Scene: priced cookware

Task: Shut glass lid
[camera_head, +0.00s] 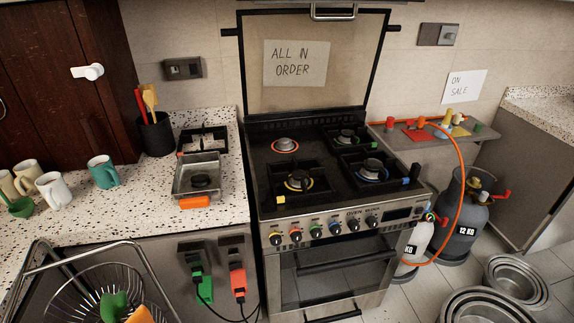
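The glass lid (350,60) of the stove stands upright at the back of the cooktop, in the middle of the view. It has a dark frame, and a paper reading "ALL IN ORDER" (296,63) shows in its area. A metal bar handle (333,12) is at its top edge, partly cut off by the picture. The stove (318,158) below has several burners on a dark top, with coloured knobs along the front. Burner pieces and black grates sit on the cooktop. Neither of my grippers is in view.
Left of the stove, a speckled counter (110,230) holds a metal tray (197,178), a black utensil pot (155,134) and several mugs. On the right, an orange hose (462,180) runs to a gas cylinder (463,225). Metal pans (515,279) lie on the floor at lower right.

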